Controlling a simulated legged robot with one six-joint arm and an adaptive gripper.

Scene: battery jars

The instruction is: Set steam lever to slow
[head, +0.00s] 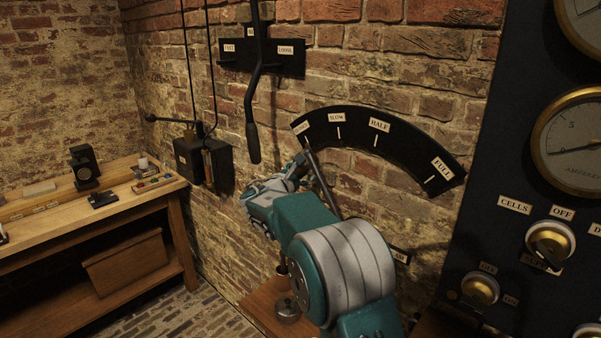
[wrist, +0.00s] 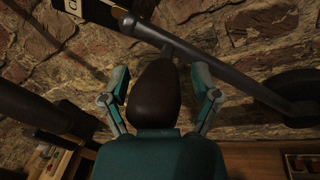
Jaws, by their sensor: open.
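The steam lever (head: 322,183) is a dark bar on the brick wall. Its upper end points at the leftmost label of the black arc plate (head: 352,135), left of SLOW; that label is too small to read surely. In the wrist view the lever bar (wrist: 225,72) runs from upper left to a round hub at right. A dark brown rounded handle (wrist: 157,90) stands out toward the camera. My gripper (wrist: 160,82) is open, with one finger on each side of this handle; I cannot tell whether either touches. In the head view my gripper (head: 282,178) is left of the lever, and the handle is hidden.
A long black lever (head: 253,105) hangs from a FAST/LOOSE plate (head: 290,62), left of the arc. A black wall box (head: 203,160) is further left, above a wooden bench (head: 130,195). A dark panel with gauges and knobs (head: 550,240) stands at right.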

